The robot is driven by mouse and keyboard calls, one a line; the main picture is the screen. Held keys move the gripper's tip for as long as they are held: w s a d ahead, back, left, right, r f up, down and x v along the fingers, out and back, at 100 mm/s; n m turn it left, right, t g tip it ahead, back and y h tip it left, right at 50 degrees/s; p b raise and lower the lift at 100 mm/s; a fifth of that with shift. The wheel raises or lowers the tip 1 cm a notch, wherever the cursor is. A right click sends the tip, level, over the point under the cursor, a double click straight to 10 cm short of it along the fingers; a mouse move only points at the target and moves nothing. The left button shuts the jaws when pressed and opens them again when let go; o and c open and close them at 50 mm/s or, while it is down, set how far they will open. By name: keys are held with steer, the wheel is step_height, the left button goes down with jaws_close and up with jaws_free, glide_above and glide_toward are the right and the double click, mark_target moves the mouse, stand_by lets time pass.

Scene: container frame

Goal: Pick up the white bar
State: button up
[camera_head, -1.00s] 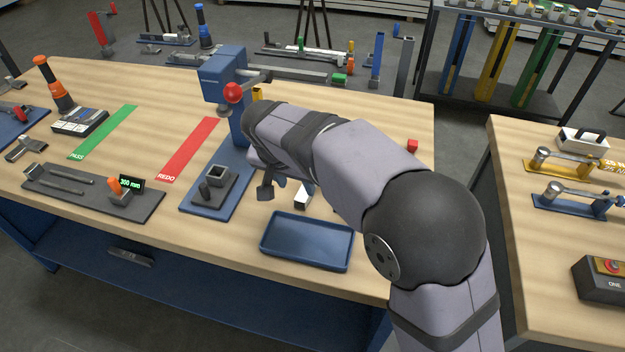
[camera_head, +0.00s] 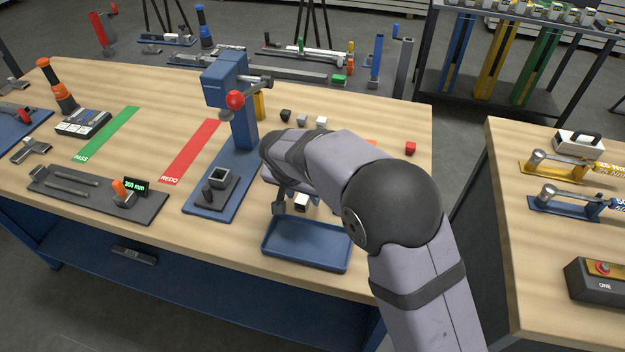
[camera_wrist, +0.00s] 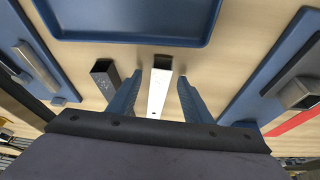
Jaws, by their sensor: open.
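The white bar (camera_wrist: 159,93) is a square hollow tube with an open dark end. In the wrist view it lies between the two blue fingers of my gripper (camera_wrist: 161,78), with a gap visible on each side. My gripper is open. In the head view the white bar's end (camera_head: 302,202) shows just behind the blue tray, under my gripper (camera_head: 291,201). The rest of the bar is hidden by my arm there.
A dark hollow bar (camera_wrist: 104,76) lies beside the white bar, just outside one finger. The blue tray (camera_head: 306,264) is close in front. A blue press stand (camera_head: 242,130) stands to the left. Several small blocks lie behind my arm.

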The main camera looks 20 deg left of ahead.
jaws_close()
steer(key=shift+r, duration=0.1)
step_height(320, 180, up, 10)
steer(key=b, duration=0.2)
steer(key=s+d, duration=0.3)
steer(key=d, duration=0.8)
steer(key=s+d+f+n, duration=0.1)
steer(key=s+d, duration=0.2)
steer(key=d, duration=0.9)
steer(key=shift+s+f+p, duration=0.3)
steer(key=shift+s+p, duration=0.1)
steer(key=shift+p, duration=0.05)
